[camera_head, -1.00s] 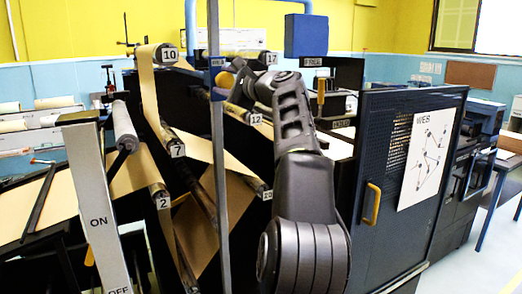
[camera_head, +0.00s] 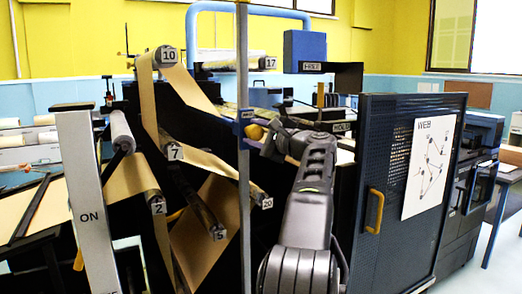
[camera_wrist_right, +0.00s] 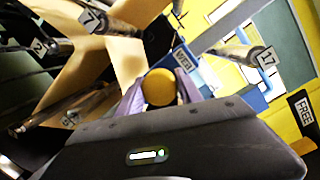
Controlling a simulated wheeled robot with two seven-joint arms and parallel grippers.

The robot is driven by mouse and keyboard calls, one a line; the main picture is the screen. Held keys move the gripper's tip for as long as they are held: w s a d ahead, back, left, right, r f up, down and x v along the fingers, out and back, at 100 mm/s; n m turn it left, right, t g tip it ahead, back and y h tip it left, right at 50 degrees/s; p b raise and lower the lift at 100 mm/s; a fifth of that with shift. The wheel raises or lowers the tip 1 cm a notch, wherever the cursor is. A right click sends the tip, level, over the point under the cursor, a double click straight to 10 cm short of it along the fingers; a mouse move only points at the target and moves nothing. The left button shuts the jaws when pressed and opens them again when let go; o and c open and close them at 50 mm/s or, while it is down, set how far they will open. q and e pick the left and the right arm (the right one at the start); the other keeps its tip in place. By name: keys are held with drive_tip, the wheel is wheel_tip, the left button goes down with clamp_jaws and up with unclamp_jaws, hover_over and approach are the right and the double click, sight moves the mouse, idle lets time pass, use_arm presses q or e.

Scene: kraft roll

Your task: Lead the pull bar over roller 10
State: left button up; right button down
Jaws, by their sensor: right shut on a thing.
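In the head view my right gripper (camera_head: 263,135) is shut on the yellow knob (camera_head: 254,131) of a blue piece (camera_head: 242,119), which looks like the end of the pull bar. The right wrist view shows the round knob (camera_wrist_right: 159,87) between my fingers, with a WEB label (camera_wrist_right: 183,60) just beyond. The brown kraft web (camera_head: 148,100) rises to roller 10 (camera_head: 166,56), passes over it and slopes down right toward the blue piece. The rest of the bar and the web's end are hidden. My left gripper is out of view.
A grey upright pole (camera_head: 244,200) stands before the rollers, lined up with the blue piece. Roller 17 (camera_head: 266,63) is at upper right, roller 7 (camera_head: 175,152) below roller 10. A dark cabinet (camera_head: 400,120) stands right, the ON post (camera_head: 82,190) left.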

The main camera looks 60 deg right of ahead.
drive_tip(key=f, duration=0.1)
drive_tip(key=d+f, duration=0.1)
drive_tip(key=s+f, duration=0.1)
drive_tip(key=shift+s+d+f+b, duration=0.1)
drive_tip(key=shift+d+f+b, duration=0.15)
drive_tip(key=shift+d+b, duration=0.1)
